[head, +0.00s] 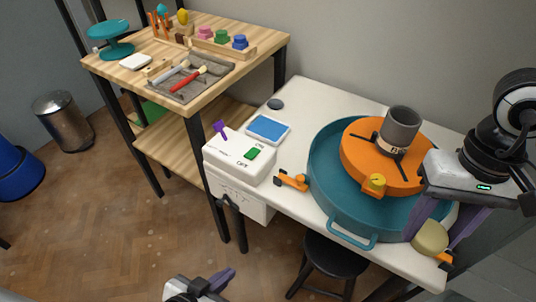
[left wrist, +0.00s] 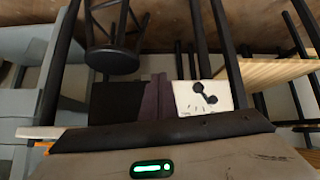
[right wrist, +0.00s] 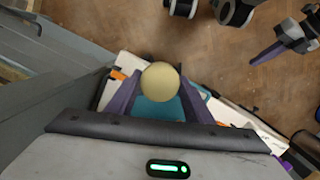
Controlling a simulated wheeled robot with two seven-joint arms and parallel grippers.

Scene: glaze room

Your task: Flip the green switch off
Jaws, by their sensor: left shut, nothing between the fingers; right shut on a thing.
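The green switch (head: 252,154) sits on top of a white control box (head: 228,157) at the left end of the white table, between ON and OFF labels. Which way it is tipped is too small to tell. My left gripper (head: 228,276) is shut and empty, low at the bottom of the head view, well apart from the box. Its purple fingers also show together in the left wrist view (left wrist: 158,92). My right gripper (right wrist: 160,92) is shut on a round cream-yellow thing (right wrist: 160,82), which also shows at the table's right edge in the head view (head: 430,238).
A purple lever (head: 220,128) stands on the same box. A blue-topped pad (head: 268,128) lies behind it and an orange tool (head: 291,180) to its right. A teal basin (head: 325,190) with an orange wheel fills the table's middle. A black stool (head: 332,258) stands in front.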

